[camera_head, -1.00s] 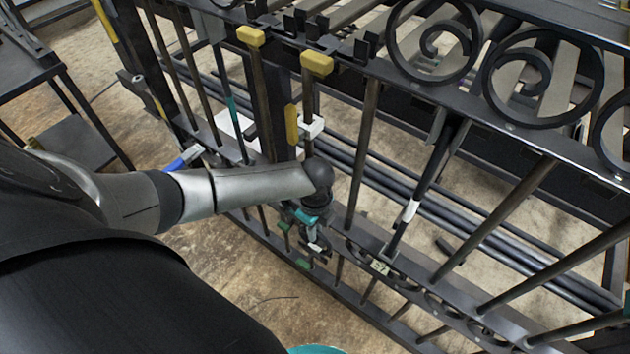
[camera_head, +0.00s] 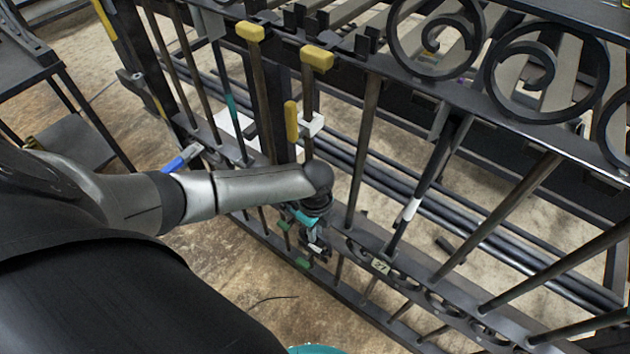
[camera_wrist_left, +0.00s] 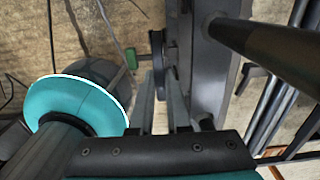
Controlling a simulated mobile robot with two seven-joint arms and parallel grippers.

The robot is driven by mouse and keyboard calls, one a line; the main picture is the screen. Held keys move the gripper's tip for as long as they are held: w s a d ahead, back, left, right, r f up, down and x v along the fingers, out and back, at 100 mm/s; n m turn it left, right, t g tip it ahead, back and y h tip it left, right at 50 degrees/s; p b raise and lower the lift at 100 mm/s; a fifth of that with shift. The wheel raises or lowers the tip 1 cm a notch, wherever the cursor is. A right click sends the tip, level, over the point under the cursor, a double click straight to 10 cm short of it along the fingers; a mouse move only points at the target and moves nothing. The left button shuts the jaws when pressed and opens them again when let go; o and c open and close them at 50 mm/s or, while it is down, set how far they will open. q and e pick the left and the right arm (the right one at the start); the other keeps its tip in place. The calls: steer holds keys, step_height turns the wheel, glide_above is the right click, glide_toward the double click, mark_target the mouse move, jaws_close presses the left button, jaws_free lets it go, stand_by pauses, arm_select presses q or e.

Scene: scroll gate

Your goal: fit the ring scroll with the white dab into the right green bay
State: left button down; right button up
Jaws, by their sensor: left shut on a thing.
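My left gripper (camera_head: 318,248) is low at the gate (camera_head: 365,150), near its lower rails, and mostly hidden under my own wrist in the head view. In the left wrist view its two fingers (camera_wrist_left: 160,85) are close together, shut on a dark ring scroll (camera_wrist_left: 157,50) seen edge-on beside a dark gate rail. I cannot make out a white dab on it. A green marker (camera_wrist_left: 131,58) sits just left of the scroll. In the head view green markers (camera_head: 284,226) and (camera_head: 302,263) show at the lower rails near the gripper. My right gripper is not in view.
A round dark gate bar (camera_wrist_left: 270,50) crosses close at the right of the wrist view. Yellow-capped clamps (camera_head: 317,58) stand on the upper rail. Large scrolls (camera_head: 545,78) fill the upper right. Long dark rods (camera_head: 350,165) lie behind the gate. Floor (camera_head: 240,300) is open in front.

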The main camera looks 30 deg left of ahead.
arm_select(q)
steer(key=shift+f, duration=0.45)
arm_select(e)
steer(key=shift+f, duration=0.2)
arm_select(q)
steer(key=c, duration=0.8)
jaws_free()
steer(key=shift+r, duration=0.25)
step_height(320, 180, up, 6)
steer(key=p, duration=0.3)
steer(key=shift+r, duration=0.1)
step_height(320, 180, up, 3)
steer(key=shift+r+p, duration=0.1)
steer(key=shift+p, duration=0.75)
steer(key=shift+r+p, duration=0.45)
steer(key=shift+r, duration=0.6)
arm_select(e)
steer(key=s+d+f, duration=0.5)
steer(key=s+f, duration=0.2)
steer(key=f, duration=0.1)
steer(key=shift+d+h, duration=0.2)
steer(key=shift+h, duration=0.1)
